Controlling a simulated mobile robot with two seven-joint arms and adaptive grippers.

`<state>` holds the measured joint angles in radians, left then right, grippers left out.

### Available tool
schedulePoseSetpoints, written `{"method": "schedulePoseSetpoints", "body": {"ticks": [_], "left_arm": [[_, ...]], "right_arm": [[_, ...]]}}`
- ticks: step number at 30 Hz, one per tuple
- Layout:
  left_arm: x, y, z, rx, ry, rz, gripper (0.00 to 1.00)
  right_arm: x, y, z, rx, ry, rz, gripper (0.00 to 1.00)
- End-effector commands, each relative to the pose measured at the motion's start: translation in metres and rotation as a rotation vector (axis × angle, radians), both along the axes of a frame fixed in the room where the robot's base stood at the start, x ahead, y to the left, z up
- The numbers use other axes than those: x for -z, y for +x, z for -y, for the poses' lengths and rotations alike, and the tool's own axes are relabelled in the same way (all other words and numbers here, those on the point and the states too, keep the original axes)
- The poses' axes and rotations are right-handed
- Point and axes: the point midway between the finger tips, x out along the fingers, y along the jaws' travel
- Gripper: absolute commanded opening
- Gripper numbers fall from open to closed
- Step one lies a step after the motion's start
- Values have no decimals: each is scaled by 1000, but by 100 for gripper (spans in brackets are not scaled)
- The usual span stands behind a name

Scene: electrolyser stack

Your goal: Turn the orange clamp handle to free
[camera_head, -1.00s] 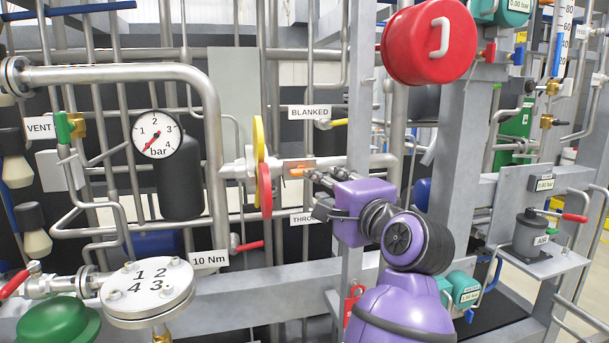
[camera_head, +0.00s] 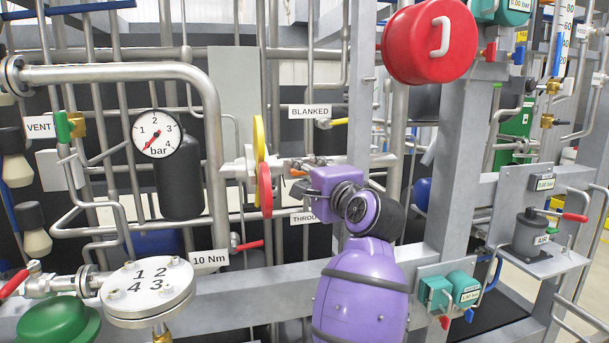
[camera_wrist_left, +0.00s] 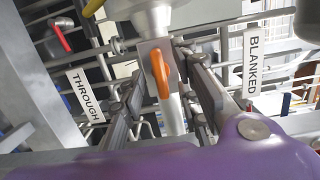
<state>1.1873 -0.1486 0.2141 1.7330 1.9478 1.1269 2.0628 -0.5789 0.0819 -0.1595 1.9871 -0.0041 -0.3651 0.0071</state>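The orange clamp handle (camera_wrist_left: 160,72) shows in the left wrist view, standing on a grey metal plate on the pipe. In the head view only a small orange part (camera_head: 297,173) shows behind my left gripper's fingers. My left gripper (camera_wrist_left: 157,80) is open, with one finger to each side of the handle in the wrist view and gaps between. In the head view my left gripper (camera_head: 288,167) reaches in from the right of the clamp. A BLANKED label (camera_head: 310,112) is above and a THROUGH label (camera_head: 303,218), partly hidden, is below. My right gripper is not in view.
A yellow disc (camera_head: 259,142) and a red disc (camera_head: 265,190) sit on the pipe just left of the clamp. A grey upright post (camera_head: 360,95) rises behind my gripper. A pressure gauge (camera_head: 156,136) and a flanged lid (camera_head: 148,293) are further left.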

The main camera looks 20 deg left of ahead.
Motion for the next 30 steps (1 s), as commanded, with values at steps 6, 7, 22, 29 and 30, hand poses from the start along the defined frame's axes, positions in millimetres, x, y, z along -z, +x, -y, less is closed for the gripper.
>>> {"method": "schedulePoseSetpoints", "body": {"ticks": [6, 7, 22, 29, 30], "left_arm": [[0, 0, 0, 0, 0, 0, 7], [0, 0, 0, 0, 0, 0, 3], [2, 0, 1, 1, -69, 45, 0], [2, 0, 1, 2, -156, 103, 0], [2, 0, 1, 2, -170, 112, 0]], "right_arm": [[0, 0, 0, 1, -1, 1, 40], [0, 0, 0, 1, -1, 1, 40], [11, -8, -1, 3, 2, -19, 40], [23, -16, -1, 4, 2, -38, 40], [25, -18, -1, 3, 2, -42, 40]]}}
